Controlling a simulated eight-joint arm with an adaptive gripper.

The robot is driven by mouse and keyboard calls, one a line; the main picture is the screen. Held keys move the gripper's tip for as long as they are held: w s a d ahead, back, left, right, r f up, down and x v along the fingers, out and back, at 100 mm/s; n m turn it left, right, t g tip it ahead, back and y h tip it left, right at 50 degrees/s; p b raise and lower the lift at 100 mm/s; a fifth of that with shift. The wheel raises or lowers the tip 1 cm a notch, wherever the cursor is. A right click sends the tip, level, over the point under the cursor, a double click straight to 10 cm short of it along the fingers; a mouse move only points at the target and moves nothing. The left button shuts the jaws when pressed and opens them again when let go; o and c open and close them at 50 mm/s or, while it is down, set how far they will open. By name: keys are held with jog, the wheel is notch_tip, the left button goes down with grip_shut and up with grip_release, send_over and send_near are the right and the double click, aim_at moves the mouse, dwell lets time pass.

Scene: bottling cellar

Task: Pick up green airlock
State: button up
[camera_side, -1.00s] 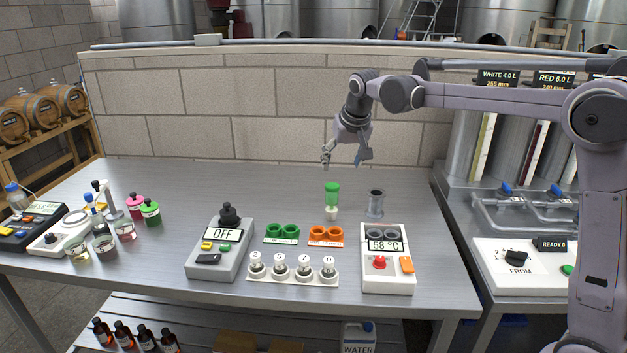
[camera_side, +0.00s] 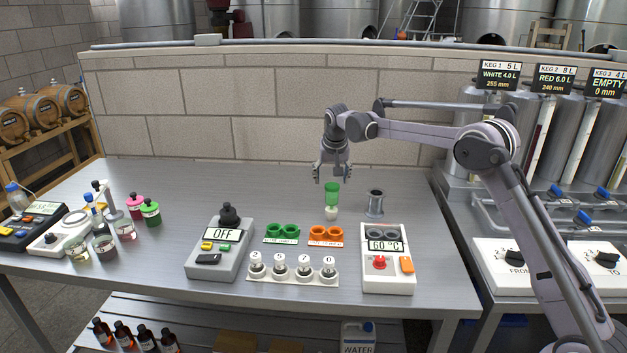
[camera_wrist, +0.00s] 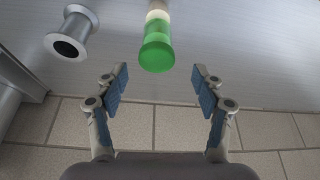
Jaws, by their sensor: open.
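The green airlock (camera_side: 332,188) stands upright on the steel table, with a green upper part and a cream-coloured lower part. In the wrist view the airlock (camera_wrist: 157,52) shows at the top centre, beyond and between the fingers. My gripper (camera_side: 331,180) is above and slightly behind the airlock in the side view. In the wrist view my gripper (camera_wrist: 162,88) is open with nothing between its blue pads. I cannot tell from the side view exactly how far the fingertips are from the airlock.
A grey metal spool-shaped piece (camera_side: 375,203) stands just right of the airlock and also shows in the wrist view (camera_wrist: 72,34). Orange rings (camera_side: 326,233), green rings (camera_side: 281,231), a heater reading 60 °C (camera_side: 388,280) and several white-capped pieces (camera_side: 292,268) stand in front. The table behind is clear.

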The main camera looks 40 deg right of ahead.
aim_at(333, 185)
jog(key=shift+s+x, duration=0.2)
jog(key=shift+x, duration=1.15)
jog(key=shift+s+x, duration=0.2)
jog(key=shift+x, duration=1.15)
jog(key=shift+f, duration=0.15)
grip_shut()
